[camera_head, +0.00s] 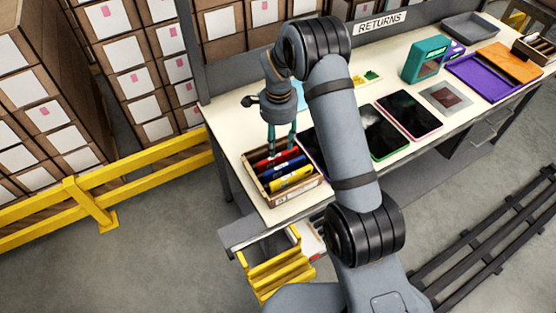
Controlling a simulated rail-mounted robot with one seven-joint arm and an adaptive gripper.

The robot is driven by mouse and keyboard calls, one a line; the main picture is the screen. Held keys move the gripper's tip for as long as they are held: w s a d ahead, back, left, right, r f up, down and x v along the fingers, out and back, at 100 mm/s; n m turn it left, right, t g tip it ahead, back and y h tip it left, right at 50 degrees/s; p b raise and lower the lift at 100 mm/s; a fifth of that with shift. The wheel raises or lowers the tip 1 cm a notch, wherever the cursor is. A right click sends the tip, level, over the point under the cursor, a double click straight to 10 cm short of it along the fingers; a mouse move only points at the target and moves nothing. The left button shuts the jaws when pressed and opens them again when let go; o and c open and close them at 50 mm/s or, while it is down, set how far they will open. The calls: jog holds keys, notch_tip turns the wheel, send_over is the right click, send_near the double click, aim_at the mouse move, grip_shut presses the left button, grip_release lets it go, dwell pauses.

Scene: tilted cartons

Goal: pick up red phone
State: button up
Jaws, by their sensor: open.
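A red slim item (270,161), which may be the red phone, lies in a wooden box (312,189) at the near left end of the table. A blue item (283,169) and a yellow item (292,179) lie beside it in the same box. My gripper (280,152) points down over the back part of the box, with its fingers apart, at the red item. I see nothing held between the fingers. I cannot tell whether the fingers touch the red item.
Several dark tablets, including a pink-edged one (409,113), lie right of my arm. A teal device (425,60), a purple tray (473,82) and a grey tray (470,27) are farther right. A yellow rail (140,171) stands left of the table (226,118).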

aim_at(279, 156)
jog(key=shift+f+p, duration=1.25)
jog(key=shift+f, duration=1.6)
jog(key=shift+c, duration=1.3)
jog(key=c, duration=0.7)
grip_shut()
